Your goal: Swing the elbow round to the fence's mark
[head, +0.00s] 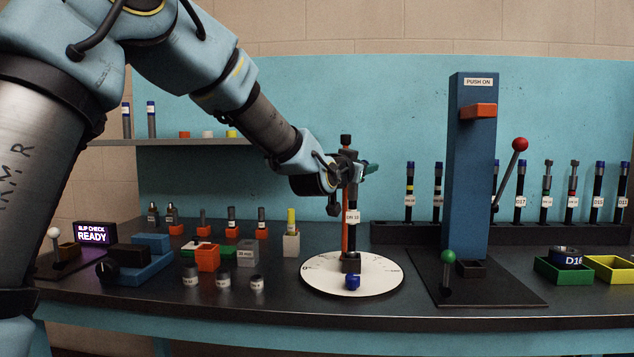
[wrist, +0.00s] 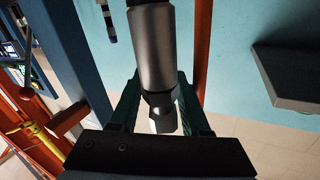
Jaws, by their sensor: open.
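A black hose (head: 352,240) with a white label stands upright in a dark block on a round white dial plate (head: 318,278). An orange post (head: 345,232) rises right behind it. My gripper (head: 358,170) is at the hose's upper end and largely covers the fitting in the head view. In the wrist view, my gripper (wrist: 158,90) is open, with one dark green finger on each side of a bent metal elbow (wrist: 160,112) below a grey metal sleeve (wrist: 155,48). I cannot tell if either finger touches it. The fence's mark is not readable.
A blue cap (head: 352,282) lies on the dial's front. A blue press column (head: 470,165) with a red-knobbed lever (head: 519,145) stands to the right. Small fittings and orange blocks (head: 208,257) are at left. Green (head: 548,273) and yellow trays (head: 610,275) are at far right.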

